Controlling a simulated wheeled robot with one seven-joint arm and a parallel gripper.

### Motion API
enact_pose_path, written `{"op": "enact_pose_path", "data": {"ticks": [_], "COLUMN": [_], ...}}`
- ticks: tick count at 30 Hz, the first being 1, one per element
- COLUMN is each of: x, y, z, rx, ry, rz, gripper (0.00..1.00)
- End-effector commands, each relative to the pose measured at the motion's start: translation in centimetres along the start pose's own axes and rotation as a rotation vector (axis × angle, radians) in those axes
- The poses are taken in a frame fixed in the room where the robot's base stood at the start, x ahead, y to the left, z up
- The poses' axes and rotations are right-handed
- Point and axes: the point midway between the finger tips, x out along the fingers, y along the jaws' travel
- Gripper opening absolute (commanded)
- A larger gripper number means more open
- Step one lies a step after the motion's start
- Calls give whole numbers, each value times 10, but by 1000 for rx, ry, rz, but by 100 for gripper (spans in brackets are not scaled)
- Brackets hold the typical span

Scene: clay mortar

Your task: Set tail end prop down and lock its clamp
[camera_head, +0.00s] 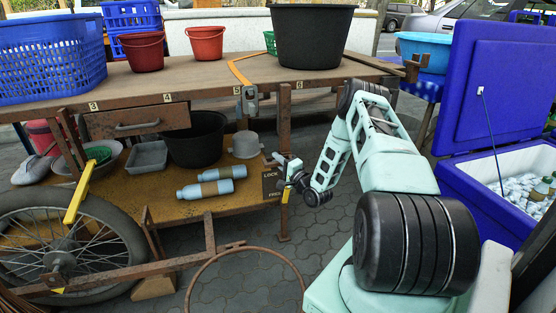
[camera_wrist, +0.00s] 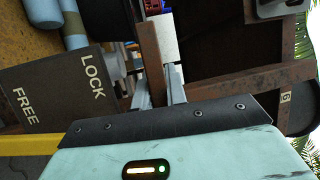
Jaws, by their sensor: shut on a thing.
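The tail end prop (camera_head: 284,215) is a rusty upright post under the cart's right end. Its foot appears to touch the paving. My gripper (camera_head: 283,172) is at about mid-height of this post. In the wrist view, my gripper (camera_wrist: 160,88) has its grey fingers closed on either side of a rusty bar (camera_wrist: 151,60), which looks like the prop. A dark plate (camera_wrist: 62,92) marked LOCK and FREE is left of the fingers; it also shows in the head view (camera_head: 271,184). A pale metal block (camera_wrist: 163,38) is just beyond the fingertips. I cannot tell the clamp's setting.
The cart's wooden top (camera_head: 190,78) holds a blue basket (camera_head: 50,60), red buckets and a black tub (camera_head: 310,35). Bottles (camera_head: 205,188) lie on the lower shelf. A spoked wheel (camera_head: 75,245) is at left, a blue cooler (camera_head: 500,190) at right. A rusty hoop lies on the paving.

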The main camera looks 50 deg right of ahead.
Motion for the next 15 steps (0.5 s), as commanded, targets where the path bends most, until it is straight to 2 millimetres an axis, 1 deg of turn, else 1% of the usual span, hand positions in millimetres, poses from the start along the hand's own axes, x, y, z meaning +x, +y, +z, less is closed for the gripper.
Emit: {"op": "enact_pose_path", "data": {"ticks": [2, 3, 4, 5, 12, 15], "x": [-2, -2, -2, -1, -1, -4], "y": [2, 2, 2, 2, 1, 1], "z": [0, 0, 0, 0, 0, 0], "rx": [1, 1, 1, 1, 0, 0], "ry": [1, 1, 1, 1, 0, 1], "rz": [6, 6, 6, 5, 4, 4], "gripper": [0, 25, 33, 35, 35, 35]}}
